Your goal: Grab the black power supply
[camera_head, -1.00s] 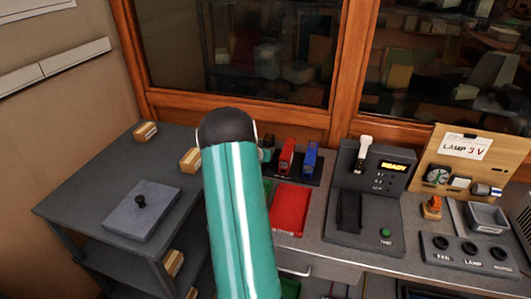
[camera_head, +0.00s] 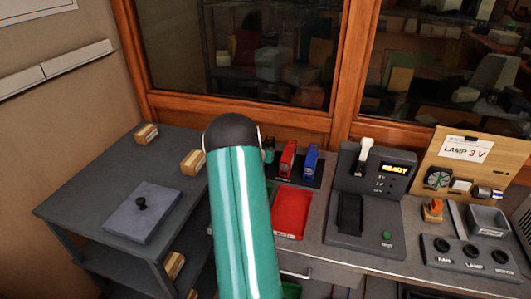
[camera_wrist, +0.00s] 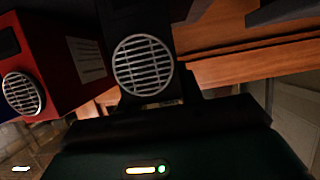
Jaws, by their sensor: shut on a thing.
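The black power supply (camera_wrist: 143,64), with a round silver grille on its face, is in the upper middle of the wrist view, right in front of my gripper (camera_wrist: 155,102). My gripper is shut on it; its dark fingers merge with the black case, so the exact contact is hard to see. In the head view my teal arm hides most of the gripper and the black supply. A red power supply (camera_wrist: 62,62) with a similar grille is left of the black one; it also shows in the head view (camera_head: 287,158), beside a blue one (camera_head: 311,160).
A red tray (camera_head: 292,212) lies on the counter in front of the supplies. A grey console (camera_head: 367,195) reading READY stands to the right. A dark shelf (camera_head: 85,185) with small boxes is at left. A wood-framed window rises behind.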

